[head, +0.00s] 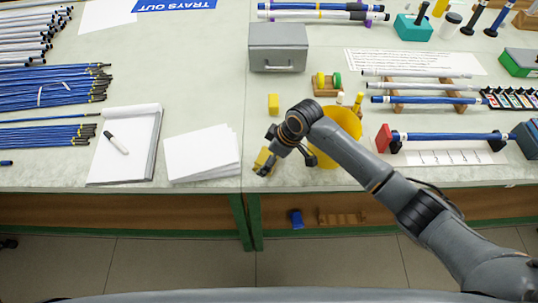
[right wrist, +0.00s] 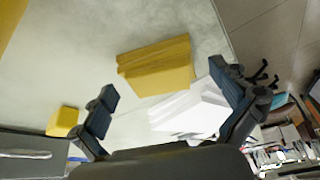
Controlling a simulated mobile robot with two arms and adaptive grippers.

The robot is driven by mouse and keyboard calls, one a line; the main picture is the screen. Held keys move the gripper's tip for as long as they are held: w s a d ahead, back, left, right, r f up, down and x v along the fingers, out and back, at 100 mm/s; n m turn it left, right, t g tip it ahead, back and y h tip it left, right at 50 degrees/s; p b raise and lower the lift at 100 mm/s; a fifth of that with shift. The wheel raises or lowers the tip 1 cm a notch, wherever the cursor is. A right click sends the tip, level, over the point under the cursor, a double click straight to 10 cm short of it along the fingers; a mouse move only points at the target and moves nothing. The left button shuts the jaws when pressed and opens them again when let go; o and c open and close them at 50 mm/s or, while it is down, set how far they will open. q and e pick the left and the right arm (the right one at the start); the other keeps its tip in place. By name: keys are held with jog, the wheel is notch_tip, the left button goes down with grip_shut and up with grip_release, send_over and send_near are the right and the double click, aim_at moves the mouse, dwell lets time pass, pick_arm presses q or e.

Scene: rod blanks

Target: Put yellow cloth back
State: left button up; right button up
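The yellow cloth (head: 263,160) is a folded, block-like pad at the front edge of the table, partly covered by my right gripper in the head view. In the right wrist view the yellow cloth (right wrist: 156,68) lies on the pale tabletop, beyond and between the two spread fingers. My right gripper (head: 284,152) is open and empty above the table front; its fingers also show in the right wrist view (right wrist: 164,82). I cannot tell whether a finger touches the cloth. My left gripper is not in view.
A yellow bin (head: 345,125) stands just right of my gripper, partly behind my arm. A small yellow block (head: 273,104) and a grey metal box (head: 278,48) are behind. White papers (head: 202,153) and a notepad (head: 125,150) lie left. Blue rods (head: 450,136) rest at right.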

jog(key=shift+r, duration=0.15)
jog(key=v, duration=1.2)
jog(key=shift+b, duration=0.3)
